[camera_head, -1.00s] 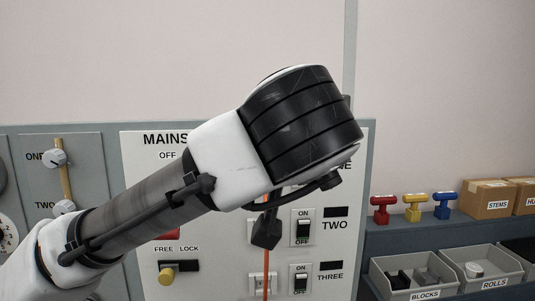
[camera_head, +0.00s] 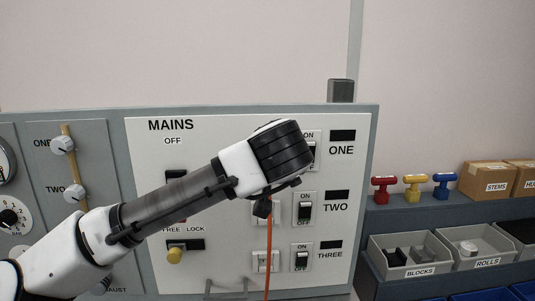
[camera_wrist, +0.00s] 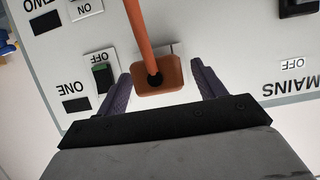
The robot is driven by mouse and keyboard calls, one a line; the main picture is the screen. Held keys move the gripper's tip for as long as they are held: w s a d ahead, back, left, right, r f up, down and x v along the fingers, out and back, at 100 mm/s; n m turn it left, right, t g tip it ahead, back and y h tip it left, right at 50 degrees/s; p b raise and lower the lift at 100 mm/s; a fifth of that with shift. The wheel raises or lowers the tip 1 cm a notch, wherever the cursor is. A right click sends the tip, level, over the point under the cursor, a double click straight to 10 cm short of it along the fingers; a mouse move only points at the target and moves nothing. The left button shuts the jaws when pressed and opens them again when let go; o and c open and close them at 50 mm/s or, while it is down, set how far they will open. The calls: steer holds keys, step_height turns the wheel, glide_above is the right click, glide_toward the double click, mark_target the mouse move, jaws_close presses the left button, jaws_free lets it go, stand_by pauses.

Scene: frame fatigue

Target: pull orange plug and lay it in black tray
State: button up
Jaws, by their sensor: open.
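The orange plug (camera_wrist: 172,88) shows in the wrist view at the white panel, with its orange cord running up the picture. My gripper (camera_wrist: 160,76) is open, with one purple-grey finger on each side of the plug. Small gaps seem to show between the fingers and the plug. In the head view my wrist hides the plug, and only the orange cord (camera_head: 268,255) hangs below it. No black tray is clearly identifiable; a dark bin (camera_head: 518,233) is partly cut off at the right edge.
The panel (camera_head: 345,235) carries switches labelled ONE, TWO and THREE close beside the cord. Grey bins (camera_head: 402,272) of blocks and rolls, coloured handles (camera_head: 414,188) and cardboard boxes (camera_head: 487,177) stand on shelving at right.

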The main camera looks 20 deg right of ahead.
steer(key=shift+w, duration=0.1)
steer(key=c, duration=1.2)
steer(key=shift+o, duration=0.2)
steer(key=shift+s+f, duration=0.1)
steer(key=shift+s, duration=0.1)
steer(key=shift+s, duration=0.2)
steer(key=shift+s+a+b, duration=0.3)
steer(key=shift+s+b, duration=0.05)
steer(key=shift+s, duration=0.5)
steer(key=shift+s+a+b, duration=0.3)
steer(key=shift+s, duration=0.65)
steer(key=shift+s+a+b, duration=0.25)
steer(key=shift+s+b, duration=0.05)
steer(key=shift+s, duration=0.65)
